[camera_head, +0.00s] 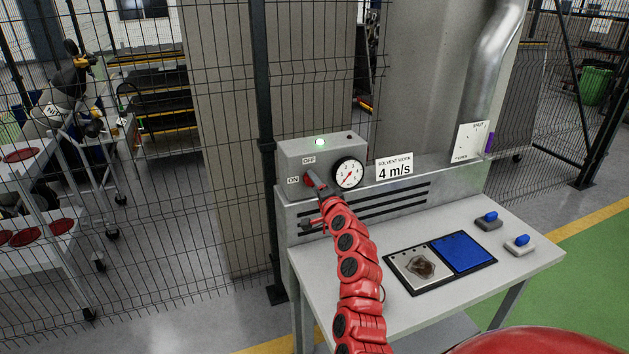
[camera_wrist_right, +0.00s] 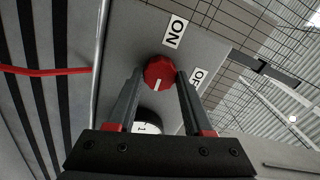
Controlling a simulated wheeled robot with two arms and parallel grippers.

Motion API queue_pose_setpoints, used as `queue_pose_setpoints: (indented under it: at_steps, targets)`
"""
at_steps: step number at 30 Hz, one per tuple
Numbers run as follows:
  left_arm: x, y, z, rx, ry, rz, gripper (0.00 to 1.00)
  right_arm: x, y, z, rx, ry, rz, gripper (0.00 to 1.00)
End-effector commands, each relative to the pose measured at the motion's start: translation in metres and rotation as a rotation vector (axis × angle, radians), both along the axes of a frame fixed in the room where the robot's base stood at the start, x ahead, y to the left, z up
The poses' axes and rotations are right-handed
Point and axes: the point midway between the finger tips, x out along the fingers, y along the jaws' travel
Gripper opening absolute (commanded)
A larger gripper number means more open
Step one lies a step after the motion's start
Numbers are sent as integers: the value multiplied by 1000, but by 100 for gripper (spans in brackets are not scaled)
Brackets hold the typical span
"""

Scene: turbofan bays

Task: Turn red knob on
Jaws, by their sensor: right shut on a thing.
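The red knob (camera_head: 309,180) is on the front of the grey control box (camera_head: 292,158), between an ON label (camera_head: 293,181) and an OFF label (camera_head: 309,160). My right gripper (camera_head: 315,181) reaches it from the front and hides part of it. In the right wrist view the knob (camera_wrist_right: 159,73) sits between the two fingertips, which are shut on it. A short white mark shows on its face. The ON label (camera_wrist_right: 175,32) is above it and the OFF label (camera_wrist_right: 197,78) to its right. My left gripper is not in view.
A round gauge (camera_head: 348,173) is close right of the knob. A green lamp (camera_head: 319,142) on the box is lit. The bench (camera_head: 400,225) holds a dark-framed tray (camera_head: 390,259) and two blue-topped blocks. Wire fencing (camera_head: 225,150) stands behind.

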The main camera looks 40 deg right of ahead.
Motion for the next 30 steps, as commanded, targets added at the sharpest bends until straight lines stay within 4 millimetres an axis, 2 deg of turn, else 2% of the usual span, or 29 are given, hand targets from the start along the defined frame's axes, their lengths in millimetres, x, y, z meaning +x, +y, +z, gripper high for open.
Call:
queue_pose_setpoints:
  at_steps: [19,20,24,25,30]
  targets:
    - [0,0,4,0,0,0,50,0,0,0,53,-12,1,0]
    - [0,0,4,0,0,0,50,0,0,-1,53,-12,1,53]
    - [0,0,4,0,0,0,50,0,0,0,53,-12,1,78]
    - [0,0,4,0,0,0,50,0,0,0,53,-12,1,81]
    - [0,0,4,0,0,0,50,0,0,0,52,-12,1,81]
